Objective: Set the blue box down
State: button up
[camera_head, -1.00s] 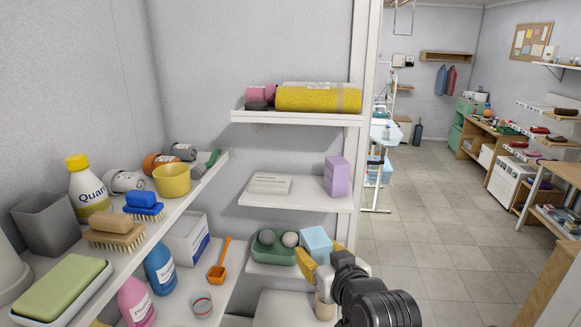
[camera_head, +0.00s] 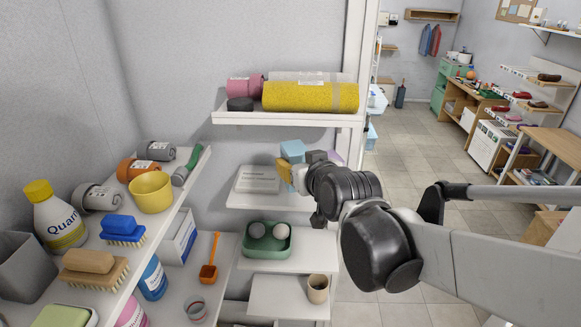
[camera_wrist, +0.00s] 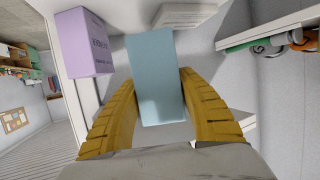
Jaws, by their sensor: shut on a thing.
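The light blue box (camera_head: 293,150) is held between the yellow fingers of my gripper (camera_head: 286,167), at the middle wall shelf (camera_head: 270,203). In the wrist view the blue box (camera_wrist: 154,70) fills the space between both fingers of my gripper (camera_wrist: 158,80), which is shut on it. A purple box (camera_wrist: 85,45) stands to one side of it, with a gap in the picture; in the head view it is mostly hidden behind my gripper. I cannot tell whether the blue box touches the shelf.
A white box (camera_head: 258,179) lies on the middle shelf, left of my gripper. Above are a yellow roll (camera_head: 310,97) and a pink roll (camera_head: 243,87). The left shelf is crowded.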

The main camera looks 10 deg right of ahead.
jog(key=w+f, duration=0.1)
jog(key=w, duration=0.1)
jog(key=w+d+f, duration=0.1)
jog(key=w, duration=0.2)
jog(key=w+d+f, duration=0.1)
jog(key=w, duration=0.1)
jog(key=shift+w+d+f, duration=0.25)
jog(key=shift+w+f, duration=0.15)
notch_tip(320, 180, down, 3)
jog(key=shift+r+b, duration=0.2)
jog(key=shift+b, duration=0.15)
jog(key=shift+w+f, duration=0.25)
jog(key=shift+f, duration=0.1)
jog(key=shift+s, duration=0.1)
jog(key=o, duration=1.2)
jog(key=shift+f, duration=0.1)
